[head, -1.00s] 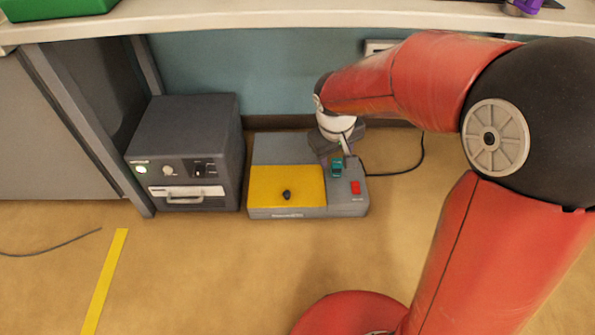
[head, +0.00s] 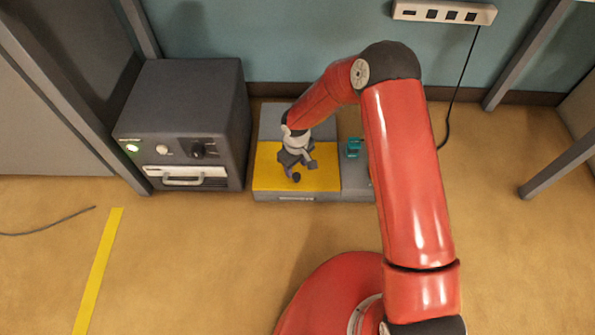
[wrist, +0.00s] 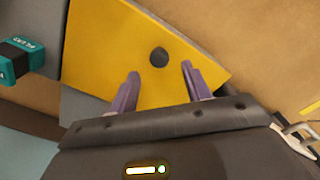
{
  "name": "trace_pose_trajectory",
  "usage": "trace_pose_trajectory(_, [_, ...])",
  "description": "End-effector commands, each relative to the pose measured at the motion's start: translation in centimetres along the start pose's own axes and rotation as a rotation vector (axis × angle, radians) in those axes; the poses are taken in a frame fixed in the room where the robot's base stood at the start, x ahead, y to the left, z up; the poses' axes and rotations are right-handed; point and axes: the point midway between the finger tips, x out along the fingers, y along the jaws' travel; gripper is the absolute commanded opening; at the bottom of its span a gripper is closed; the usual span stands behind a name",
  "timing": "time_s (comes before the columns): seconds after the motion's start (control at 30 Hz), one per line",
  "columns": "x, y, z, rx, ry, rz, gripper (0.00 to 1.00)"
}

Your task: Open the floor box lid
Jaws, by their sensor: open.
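The floor box is a low grey unit on the floor, with a yellow lid (head: 326,180) on its front left part. A dark round knob (head: 296,177) sits on the lid. In the wrist view the yellow lid (wrist: 105,45) fills the middle and the knob (wrist: 159,57) stands out from it. The lid looks flat and shut. My gripper (head: 295,170) is over the lid, close to the knob. In the wrist view its two purple fingers (wrist: 160,84) are spread apart and empty, with the knob beyond and between their tips. I cannot tell the remaining height.
A dark grey cabinet unit (head: 185,100) with a handle stands close on the left. A power strip (head: 444,12) hangs on the wall. The floor in front is clear.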

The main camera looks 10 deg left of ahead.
Motion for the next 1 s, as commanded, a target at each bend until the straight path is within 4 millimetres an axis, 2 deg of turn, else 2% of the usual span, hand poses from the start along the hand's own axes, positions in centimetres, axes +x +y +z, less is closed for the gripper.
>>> trace_pose_trajectory(0.03, [1.1,0.0,0.0,-0.001,-0.002,-0.001,0.48])
trace_pose_trajectory(0.1, [2.2,0.0,0.0,-0.001,-0.002,0.0,0.48])
trace_pose_trajectory(0.3, [4.2,0.1,0.1,0.001,-0.001,0.001,0.48])
trace_pose_trajectory(0.63, [4.4,0.1,0.0,0.001,0.0,0.002,0.48])
trace_pose_trajectory(1.0, [4.4,0.1,0.0,0.001,0.0,0.002,0.0])
